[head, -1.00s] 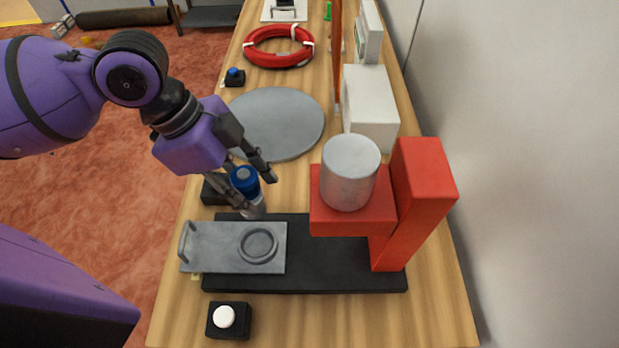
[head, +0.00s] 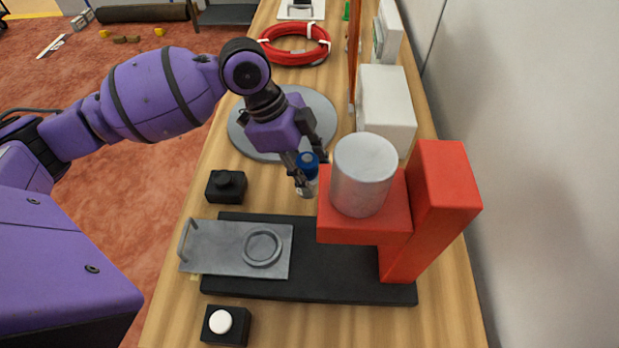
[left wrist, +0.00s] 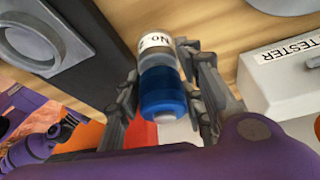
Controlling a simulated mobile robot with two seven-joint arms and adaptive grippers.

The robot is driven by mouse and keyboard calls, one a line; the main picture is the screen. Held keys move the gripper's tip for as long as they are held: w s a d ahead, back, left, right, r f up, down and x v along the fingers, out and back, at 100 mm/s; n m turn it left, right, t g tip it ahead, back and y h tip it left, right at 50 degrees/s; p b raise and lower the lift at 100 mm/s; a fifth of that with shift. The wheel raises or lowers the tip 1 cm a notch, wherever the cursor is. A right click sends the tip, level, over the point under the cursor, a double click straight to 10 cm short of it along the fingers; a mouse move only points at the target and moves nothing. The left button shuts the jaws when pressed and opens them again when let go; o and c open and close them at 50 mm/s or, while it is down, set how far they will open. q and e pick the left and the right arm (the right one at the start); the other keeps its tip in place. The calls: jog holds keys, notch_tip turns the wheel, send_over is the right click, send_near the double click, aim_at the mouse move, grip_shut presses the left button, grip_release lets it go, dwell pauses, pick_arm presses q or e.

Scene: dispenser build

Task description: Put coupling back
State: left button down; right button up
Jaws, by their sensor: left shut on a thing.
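The coupling (head: 308,165) is a small cylinder with a blue end and a pale, lettered end. My left gripper (head: 311,175) is shut on it and holds it just left of the red dispenser head. The left wrist view shows the coupling (left wrist: 160,90) between the two fingers, its lettered end pointing away from the gripper. The dispenser (head: 430,210) is red, with a grey cylinder (head: 363,178) on its head and a black base (head: 340,272). A grey sliding plate (head: 215,248) with a round ring (head: 262,248) lies on the base. My right gripper is out of view.
A black box with a black knob (head: 227,186) and one with a white button (head: 225,324) stand near the left table edge. A grey disc (head: 250,140), a white tester box (head: 388,100) and a red hose coil (head: 295,44) are farther back. A wall borders the right.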

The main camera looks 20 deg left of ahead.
aim_at(309, 179)
pick_arm(q)
jog(key=shift+w+d+f, duration=0.1)
jog(key=shift+w+f, duration=0.3)
jog(key=shift+f, duration=1.55)
jog(key=c, duration=1.2)
grip_release()
jog(key=shift+f, duration=0.15)
jog(key=shift+o, duration=0.2)
jog(key=v, duration=1.2)
jog(key=shift+d, duration=0.1)
